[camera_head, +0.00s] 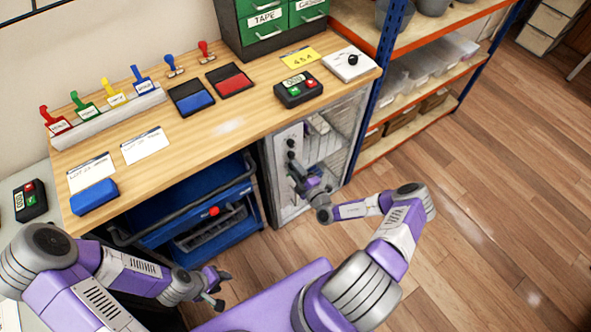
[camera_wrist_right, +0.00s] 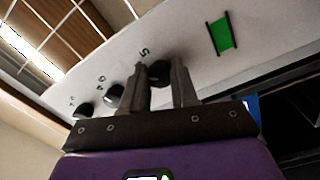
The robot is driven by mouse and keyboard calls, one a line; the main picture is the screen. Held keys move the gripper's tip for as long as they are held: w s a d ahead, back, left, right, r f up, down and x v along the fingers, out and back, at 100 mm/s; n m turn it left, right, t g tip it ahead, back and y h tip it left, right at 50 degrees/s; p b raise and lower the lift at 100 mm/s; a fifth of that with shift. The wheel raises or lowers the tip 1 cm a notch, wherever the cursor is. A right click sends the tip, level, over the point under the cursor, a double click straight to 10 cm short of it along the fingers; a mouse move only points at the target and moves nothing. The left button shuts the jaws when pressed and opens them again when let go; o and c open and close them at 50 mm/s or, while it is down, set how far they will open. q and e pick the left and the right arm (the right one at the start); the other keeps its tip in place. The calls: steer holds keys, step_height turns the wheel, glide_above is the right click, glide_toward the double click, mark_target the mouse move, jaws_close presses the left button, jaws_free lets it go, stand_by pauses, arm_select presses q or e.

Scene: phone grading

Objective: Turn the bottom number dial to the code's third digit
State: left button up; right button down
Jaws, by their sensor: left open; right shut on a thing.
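The cabinet (camera_head: 322,150) under the bench's right end has a light front strip with black dials; an upper dial (camera_head: 291,143) shows above my right gripper (camera_head: 298,176). In the right wrist view, my right gripper (camera_wrist_right: 160,85) is shut on the bottom number dial (camera_wrist_right: 158,70), one finger on each side. A mark like a 5 is beside that dial. Two other dials (camera_wrist_right: 113,92) (camera_wrist_right: 84,110) stand free, with digits too small to read surely. A yellow code note (camera_head: 299,58) on the bench appears to read 454. My left gripper (camera_head: 216,288) is open and empty.
A green rectangle (camera_wrist_right: 222,34) is on the panel beyond the held dial. A blue cart (camera_head: 190,215) stands left of the cabinet. An orange-and-blue shelf rack (camera_head: 362,95) stands to the right. The wooden floor (camera_head: 480,210) at right is clear.

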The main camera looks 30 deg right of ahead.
steer(key=shift+a, duration=0.1)
steer(key=c, duration=0.9)
jaws_free()
steer(key=shift+o, duration=0.2)
steer(key=s+p, duration=0.1)
steer(key=s, duration=0.6)
steer(key=shift+s+d, duration=0.3)
steer(key=shift+f, duration=0.1)
